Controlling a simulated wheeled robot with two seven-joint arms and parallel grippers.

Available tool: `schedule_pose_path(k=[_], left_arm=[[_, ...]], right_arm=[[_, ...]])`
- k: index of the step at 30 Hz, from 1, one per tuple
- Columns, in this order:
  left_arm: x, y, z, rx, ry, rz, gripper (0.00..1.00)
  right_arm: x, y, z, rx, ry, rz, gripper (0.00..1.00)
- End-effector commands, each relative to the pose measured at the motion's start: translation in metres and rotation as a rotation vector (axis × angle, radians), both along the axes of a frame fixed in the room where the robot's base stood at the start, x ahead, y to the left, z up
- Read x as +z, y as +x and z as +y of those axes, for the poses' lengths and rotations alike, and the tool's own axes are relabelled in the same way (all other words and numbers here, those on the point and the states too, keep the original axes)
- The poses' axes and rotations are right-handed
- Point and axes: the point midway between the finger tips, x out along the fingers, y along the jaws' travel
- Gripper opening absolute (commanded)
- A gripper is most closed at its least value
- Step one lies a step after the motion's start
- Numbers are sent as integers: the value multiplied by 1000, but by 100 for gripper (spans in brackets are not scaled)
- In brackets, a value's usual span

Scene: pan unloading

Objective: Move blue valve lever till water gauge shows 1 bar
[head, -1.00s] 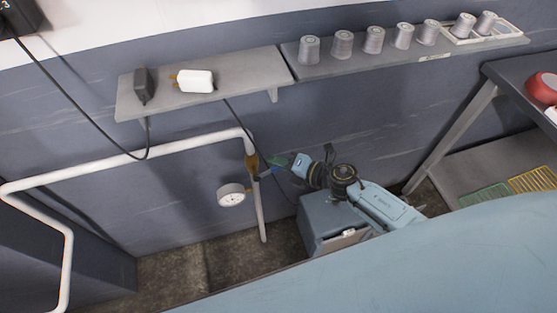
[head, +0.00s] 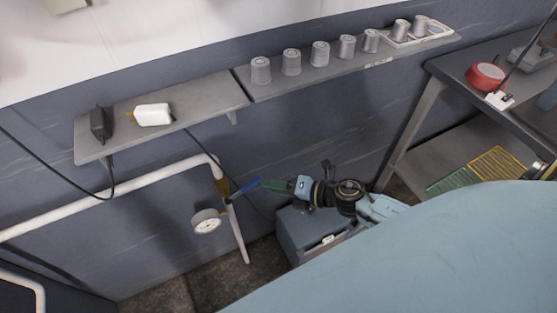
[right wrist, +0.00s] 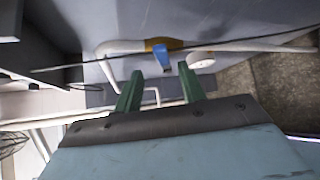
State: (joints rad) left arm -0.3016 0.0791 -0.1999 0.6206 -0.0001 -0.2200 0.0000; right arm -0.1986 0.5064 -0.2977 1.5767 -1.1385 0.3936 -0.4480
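The blue valve lever (head: 246,186) sticks out to the right from the brass valve (head: 223,187) on the white pipe. The white round water gauge (head: 207,222) is just below and left of the valve; its reading is too small to tell. My right gripper (head: 272,184), with green fingers, is right of the lever, pointing at it. In the right wrist view my right gripper (right wrist: 160,70) is open, and the lever (right wrist: 162,56) shows in the gap at the fingertips, not clamped. The gauge (right wrist: 201,60) is to its right there. My left gripper is out of view.
A wall shelf (head: 205,97) with a black plug, a white plug and several grey spools runs above the pipe (head: 130,188). A grey-blue box (head: 305,235) stands on the floor below my right gripper. A table (head: 455,75) is at right. A dark cable hangs near the valve.

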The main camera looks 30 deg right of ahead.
Motion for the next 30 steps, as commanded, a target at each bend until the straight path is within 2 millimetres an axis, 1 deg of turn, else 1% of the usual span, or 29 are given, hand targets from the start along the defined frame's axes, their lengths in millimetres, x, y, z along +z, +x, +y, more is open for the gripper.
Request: schedule_pose_path(k=[1, 3, 9, 24, 27, 29, 30], left_arm=[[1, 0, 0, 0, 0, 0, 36], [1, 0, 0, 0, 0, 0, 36], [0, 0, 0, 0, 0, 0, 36], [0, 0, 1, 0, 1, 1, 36], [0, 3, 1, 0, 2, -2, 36], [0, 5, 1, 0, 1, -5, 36], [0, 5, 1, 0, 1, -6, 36]], right_arm=[[3, -9, -7, -1, -3, 1, 40], [7, -18, -14, 0, -1, 2, 40], [13, -32, -27, 0, -1, 0, 40], [14, -34, -29, -1, -1, -1, 40], [14, -34, -29, -1, 0, 0, 40], [11, -34, -30, -13, 8, 10, 40], [6, -34, -33, -37, 23, 28, 40]])
